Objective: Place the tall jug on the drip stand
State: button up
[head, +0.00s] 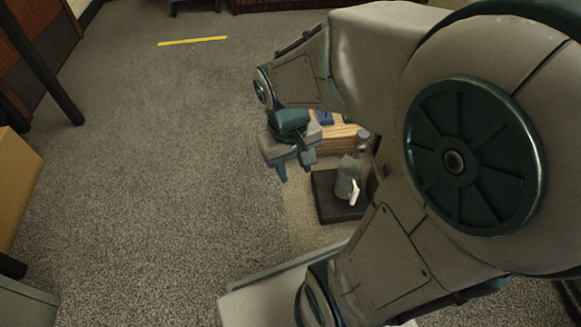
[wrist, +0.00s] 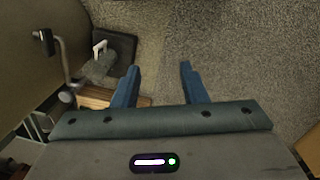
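My gripper (head: 296,170) hangs above the carpet in the head view, left of a grey jug-like vessel (head: 345,176). In the wrist view its two blue fingers (wrist: 159,68) are spread apart with only floor between them. The grey vessel (wrist: 97,68) has a white handle and is left of the fingers, apart from them. It appears to stand on a dark square base (head: 330,205), also seen in the wrist view (wrist: 125,46). I cannot tell for certain whether this base is the drip stand.
A light wooden block or box (head: 338,138) lies beside the vessel, and it also shows in the wrist view (wrist: 95,96). A bent grey pipe (wrist: 62,65) rises close by. A cardboard-coloured box (head: 14,185) stands at far left. The carpet left of my gripper is clear.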

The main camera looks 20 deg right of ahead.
jog(key=shift+s+a+r+m+t+y, duration=0.4)
jog(key=shift+s+a+r+t, duration=0.4)
jog(key=shift+s+r, duration=0.15)
jog(key=shift+r, duration=0.1)
jog(key=shift+r+p, duration=0.55)
jog(key=shift+p, duration=0.1)
